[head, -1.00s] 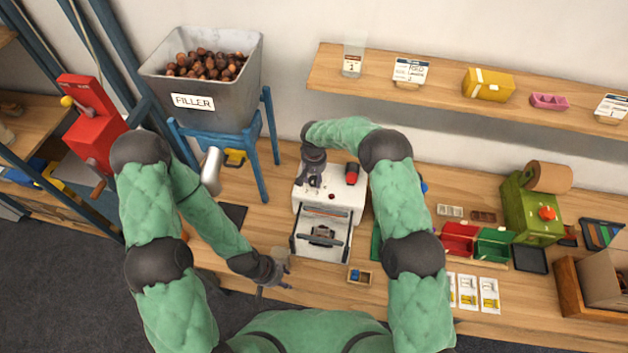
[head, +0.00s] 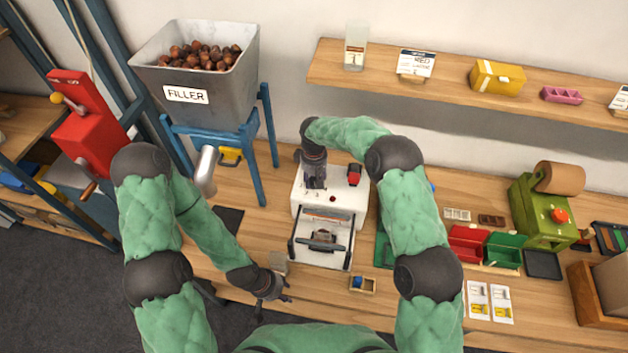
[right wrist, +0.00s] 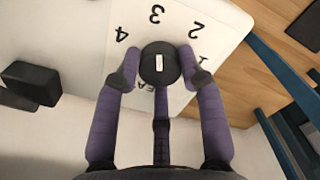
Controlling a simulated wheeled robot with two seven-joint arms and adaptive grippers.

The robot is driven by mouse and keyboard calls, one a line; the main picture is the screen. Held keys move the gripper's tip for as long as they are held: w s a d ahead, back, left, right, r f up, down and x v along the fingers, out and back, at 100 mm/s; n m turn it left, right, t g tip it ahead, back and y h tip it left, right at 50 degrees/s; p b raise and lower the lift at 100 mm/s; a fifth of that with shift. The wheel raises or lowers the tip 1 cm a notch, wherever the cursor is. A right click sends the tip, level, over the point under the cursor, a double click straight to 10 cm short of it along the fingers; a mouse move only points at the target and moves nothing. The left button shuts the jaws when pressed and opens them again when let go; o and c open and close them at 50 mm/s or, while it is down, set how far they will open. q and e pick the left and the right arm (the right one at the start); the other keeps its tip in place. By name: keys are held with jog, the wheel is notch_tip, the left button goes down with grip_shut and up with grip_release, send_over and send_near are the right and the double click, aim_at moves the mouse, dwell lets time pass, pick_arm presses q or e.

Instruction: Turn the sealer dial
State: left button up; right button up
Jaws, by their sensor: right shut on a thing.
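The white sealer (head: 346,208) stands on the bench in the head view, with a wire-framed bar section at its front. My right gripper (head: 315,183) is over its left rear part. In the right wrist view, the round black dial (right wrist: 160,60) sits on the white panel with the numbers 1 to 4 around it. My right gripper (right wrist: 161,78) is shut on the dial, purple fingers pressed on both sides. The dial's white mark lies roughly in line with the 3. My left gripper (head: 283,293) is empty and open, low near the bench's front edge.
A small beige item (head: 278,262) stands beside my left gripper. A small wooden tray (head: 362,285) lies in front of the sealer. The filler hopper (head: 200,85) with chestnuts stands on a blue frame at the left. Red and green bins (head: 502,248) are at the right.

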jog(key=shift+f, duration=0.1)
dwell(0.4)
jog(key=o, duration=1.2)
jog(key=shift+c, duration=0.2)
notch_tip(320, 180, up, 12)
